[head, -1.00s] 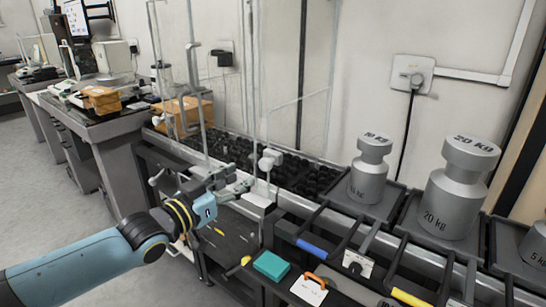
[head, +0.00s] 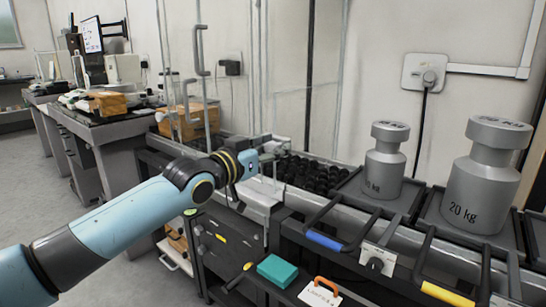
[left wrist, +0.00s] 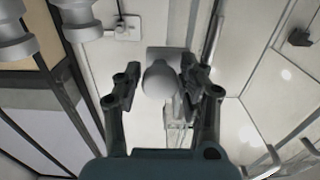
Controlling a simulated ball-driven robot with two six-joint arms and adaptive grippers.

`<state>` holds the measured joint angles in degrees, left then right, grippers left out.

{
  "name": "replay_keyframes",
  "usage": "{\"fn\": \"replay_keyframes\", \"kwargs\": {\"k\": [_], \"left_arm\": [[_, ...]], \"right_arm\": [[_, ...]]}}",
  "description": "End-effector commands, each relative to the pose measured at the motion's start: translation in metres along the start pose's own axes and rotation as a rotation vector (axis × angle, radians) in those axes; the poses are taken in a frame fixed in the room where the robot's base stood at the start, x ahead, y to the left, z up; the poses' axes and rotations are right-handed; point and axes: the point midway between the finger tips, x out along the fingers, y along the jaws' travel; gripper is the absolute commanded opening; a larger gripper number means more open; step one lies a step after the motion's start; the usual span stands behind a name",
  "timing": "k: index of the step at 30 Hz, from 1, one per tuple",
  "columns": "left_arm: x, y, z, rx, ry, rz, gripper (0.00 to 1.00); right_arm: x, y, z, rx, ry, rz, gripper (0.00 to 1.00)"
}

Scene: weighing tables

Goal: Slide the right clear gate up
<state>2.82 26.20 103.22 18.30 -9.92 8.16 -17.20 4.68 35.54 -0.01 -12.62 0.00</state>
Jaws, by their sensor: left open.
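The right clear gate (head: 285,85) is a tall see-through panel with thin pale edges, standing at the back of the weighing table. A pale grey knob shows near its lower part, partly hidden by my left gripper (head: 264,152). In the left wrist view, the rounded grey knob (left wrist: 160,78) has a square plate behind it and sits between the two dark fingers of my left gripper (left wrist: 157,88). The fingers are open, one on each side, with a gap visible on the left. I cannot tell whether the right finger touches it. My right gripper is not in view.
Another clear panel with grey handles (head: 199,50) stands to the left. Large grey weights (head: 480,185) sit on trays at the right.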

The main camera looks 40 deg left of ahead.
Motion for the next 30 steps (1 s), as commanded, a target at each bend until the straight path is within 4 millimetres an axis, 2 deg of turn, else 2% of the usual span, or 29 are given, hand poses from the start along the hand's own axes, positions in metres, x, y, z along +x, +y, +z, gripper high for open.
{"fn": "replay_keyframes", "kwargs": {"k": [7, 16, 30], "left_arm": [[0.0006, 0.0001, -0.0009, -0.001, 0.0, 0.0, 0.41], [0.0005, 0.0, -0.0004, 0.0, 0.0, 0.0, 0.01], [-0.0001, 0.0, 0.001, 0.0, -0.003, 0.0, 0.0]], "right_arm": [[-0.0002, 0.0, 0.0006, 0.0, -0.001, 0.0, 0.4], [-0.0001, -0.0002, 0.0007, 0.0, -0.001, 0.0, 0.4], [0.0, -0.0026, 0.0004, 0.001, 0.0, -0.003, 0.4]]}}
